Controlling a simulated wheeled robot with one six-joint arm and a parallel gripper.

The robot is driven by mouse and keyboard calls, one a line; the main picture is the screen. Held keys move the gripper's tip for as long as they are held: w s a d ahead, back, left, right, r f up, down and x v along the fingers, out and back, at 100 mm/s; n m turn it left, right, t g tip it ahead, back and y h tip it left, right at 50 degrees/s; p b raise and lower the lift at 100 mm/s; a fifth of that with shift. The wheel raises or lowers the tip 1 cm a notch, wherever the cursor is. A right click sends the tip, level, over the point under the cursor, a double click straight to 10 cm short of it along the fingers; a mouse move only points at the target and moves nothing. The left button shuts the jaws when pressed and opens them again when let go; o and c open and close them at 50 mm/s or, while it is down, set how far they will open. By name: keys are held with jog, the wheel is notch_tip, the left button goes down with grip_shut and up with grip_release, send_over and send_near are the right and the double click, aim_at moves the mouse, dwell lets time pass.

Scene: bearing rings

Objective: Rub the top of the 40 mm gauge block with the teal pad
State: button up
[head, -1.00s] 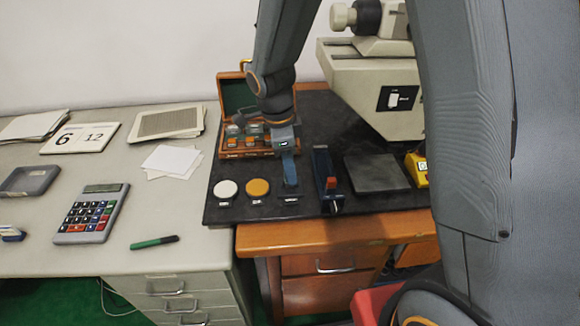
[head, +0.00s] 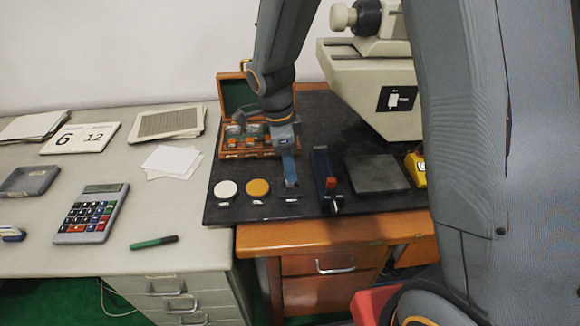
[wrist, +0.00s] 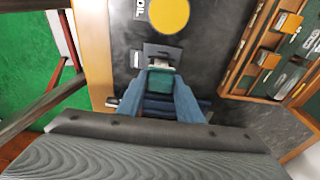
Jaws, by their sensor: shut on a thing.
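My gripper (head: 291,183) points down near the front of the dark mat, right of the yellow disc. In the wrist view its blue fingers (wrist: 160,85) are shut on the teal pad (wrist: 161,80), which shows between the fingertips. In the head view the fingers hide the pad. The open wooden case (head: 262,153) stands behind my gripper and holds several gauge blocks with orange labels. It also shows at the right of the wrist view (wrist: 232,84). The labels are too small to tell which block is the 40 mm one.
A white disc (head: 228,189) and a yellow disc (head: 258,187) lie left of my gripper. A dark blue stand with a red part (head: 325,178) is close on its right. A grey plate (head: 376,173) and a large pale machine (head: 375,88) are farther right.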

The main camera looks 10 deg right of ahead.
jog(key=shift+w, duration=0.35)
jog(key=shift+s, duration=0.2)
jog(key=shift+s, duration=0.6)
dwell(0.9)
jog(key=shift+w, duration=0.1)
dwell(0.4)
jog(key=shift+w, duration=0.7)
jog(key=shift+s, duration=0.2)
dwell(0.4)
